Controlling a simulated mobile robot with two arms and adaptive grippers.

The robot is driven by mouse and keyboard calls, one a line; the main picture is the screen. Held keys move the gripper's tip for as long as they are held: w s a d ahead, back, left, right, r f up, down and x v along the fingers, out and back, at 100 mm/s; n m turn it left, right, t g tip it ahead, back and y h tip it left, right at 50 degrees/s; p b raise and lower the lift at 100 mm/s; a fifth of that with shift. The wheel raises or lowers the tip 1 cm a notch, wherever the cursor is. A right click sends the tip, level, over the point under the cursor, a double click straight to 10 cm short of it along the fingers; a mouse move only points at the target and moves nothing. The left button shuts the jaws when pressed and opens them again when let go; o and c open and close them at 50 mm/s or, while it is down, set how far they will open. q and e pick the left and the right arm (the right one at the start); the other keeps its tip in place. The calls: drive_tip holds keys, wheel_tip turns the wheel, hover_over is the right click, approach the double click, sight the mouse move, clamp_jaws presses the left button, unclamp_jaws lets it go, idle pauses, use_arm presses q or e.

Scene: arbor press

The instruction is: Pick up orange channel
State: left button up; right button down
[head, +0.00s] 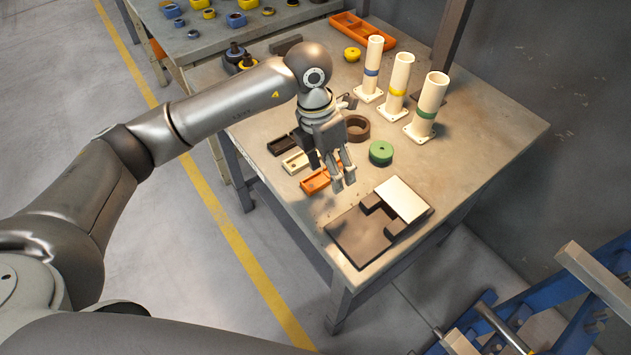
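The orange channel (314,182) lies on the near left part of the metal table, in a row with a cream channel (294,162) and a dark channel (281,146). My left gripper (344,184) points down just to the right of the orange channel, its fingers apart with nothing visible between them. The gripper and fingers hide the channel's right end. I cannot tell whether a finger touches it. My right gripper is not in view.
A green ring (381,152) and a brown ring (357,128) are close to the gripper. A dark fixture with a pale plate (402,200) is at the table's near corner. Three cream tubes (399,82) stand behind. An orange tray (363,30) lies at the back.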

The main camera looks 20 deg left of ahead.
use_arm(q)
drive_tip(key=y, duration=0.2)
hover_over(309, 187)
drive_tip(key=shift+n, duration=0.3)
drive_tip(key=f, duration=0.1)
drive_tip(key=f+p, duration=0.1)
drive_tip(key=f, duration=0.2)
drive_tip(key=shift+s+d+f, duration=0.15)
drive_tip(key=shift+s, duration=0.25)
drive_tip(key=shift+w+f+p, duration=0.1)
drive_tip(key=shift+f+p, duration=0.45)
drive_tip(key=shift+p, duration=0.05)
drive_tip(key=f, duration=0.1)
drive_tip(key=f+p, duration=0.1)
drive_tip(key=f, duration=0.1)
drive_tip(key=shift+w+a+f+p, duration=0.2)
drive_tip(key=shift+w+f+p, duration=0.05)
drive_tip(key=shift+p, duration=0.05)
drive_tip(key=shift+f, duration=0.55)
drive_tip(key=shift+r, duration=0.1)
drive_tip(key=c, duration=1.2)
